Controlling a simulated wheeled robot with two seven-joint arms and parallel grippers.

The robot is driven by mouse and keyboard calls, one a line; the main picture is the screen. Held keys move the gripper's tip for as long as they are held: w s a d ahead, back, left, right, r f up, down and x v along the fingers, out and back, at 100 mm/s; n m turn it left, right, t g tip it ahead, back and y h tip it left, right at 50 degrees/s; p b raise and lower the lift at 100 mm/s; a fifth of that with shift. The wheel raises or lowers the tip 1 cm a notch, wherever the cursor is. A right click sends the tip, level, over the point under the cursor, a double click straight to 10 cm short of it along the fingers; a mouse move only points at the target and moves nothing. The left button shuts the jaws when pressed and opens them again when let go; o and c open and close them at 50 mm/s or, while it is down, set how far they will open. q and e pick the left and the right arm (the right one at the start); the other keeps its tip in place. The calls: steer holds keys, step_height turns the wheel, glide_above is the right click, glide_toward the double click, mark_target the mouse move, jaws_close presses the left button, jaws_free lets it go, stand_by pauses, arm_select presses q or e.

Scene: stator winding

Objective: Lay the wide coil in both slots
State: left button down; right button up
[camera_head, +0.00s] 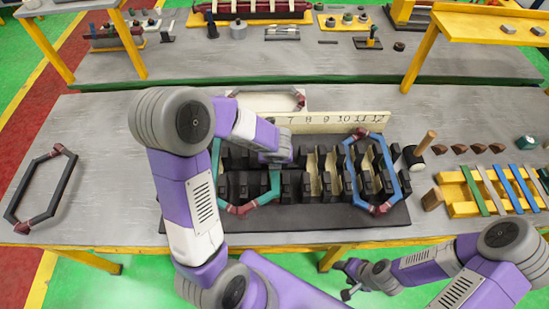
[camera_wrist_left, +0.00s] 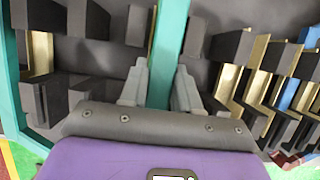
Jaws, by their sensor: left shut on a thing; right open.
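A teal coil with dark red taped ends (camera_head: 240,210) is over the left part of the dark stator block (camera_head: 300,217). My left gripper (camera_head: 276,158) is shut on the coil's right side bar. In the left wrist view, the two fingers (camera_wrist_left: 160,90) stand either side of that teal bar (camera_wrist_left: 168,50), among the black teeth. The coil's other bar (camera_wrist_left: 10,80) runs along the left edge of that view. I cannot tell how deep either bar sits in its slot. My right gripper (camera_head: 350,278) is open and empty, in front of the table's front edge.
A blue coil (camera_head: 385,160) lies over the block's right slots, below the numbered strip (camera_head: 340,120). A black coil (camera_head: 40,190) lies at the left. A mallet (camera_head: 418,150) and a yellow rack of strips (camera_head: 490,190) are at the right.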

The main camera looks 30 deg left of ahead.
arm_select(q)
steer(key=shift+f+b, duration=1.95)
steer(key=shift+f, duration=0.15)
steer(key=shift+s+f, duration=0.1)
steer(key=shift+f, duration=0.2)
steer(key=c, duration=0.7)
jaws_free()
steer(key=shift+c, duration=0.2)
steer(key=shift+r, duration=0.1)
steer(key=shift+r, duration=0.15)
steer(key=shift+r+p, duration=0.65)
steer(key=shift+r, duration=0.05)
step_height(320, 180, up, 8)
steer(key=p, duration=0.7)
steer(key=shift+f, duration=0.2)
